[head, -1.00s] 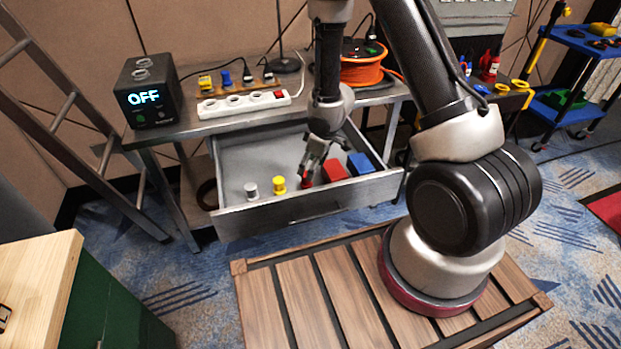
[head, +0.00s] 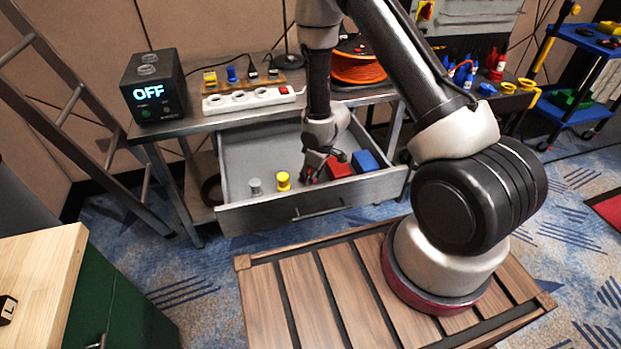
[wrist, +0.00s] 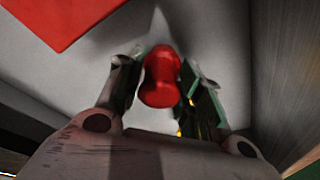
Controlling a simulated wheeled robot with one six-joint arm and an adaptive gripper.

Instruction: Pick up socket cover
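The red socket cover (wrist: 161,78) is a small rounded knob inside the open drawer. In the wrist view it stands between my two fingers, with a pad close against each side. My gripper (head: 311,172) reaches down into the drawer and looks shut on the red cover. In the head view the cover is mostly hidden by the fingers. A yellow cover (head: 283,181) and a grey cover (head: 255,187) stand to its left in the drawer.
The drawer (head: 330,205) also holds a red block (head: 340,168) and a blue block (head: 365,161) just right of my gripper. The table above carries a white power strip (head: 250,99), a black box reading OFF (head: 153,88) and an orange cable reel (head: 357,70).

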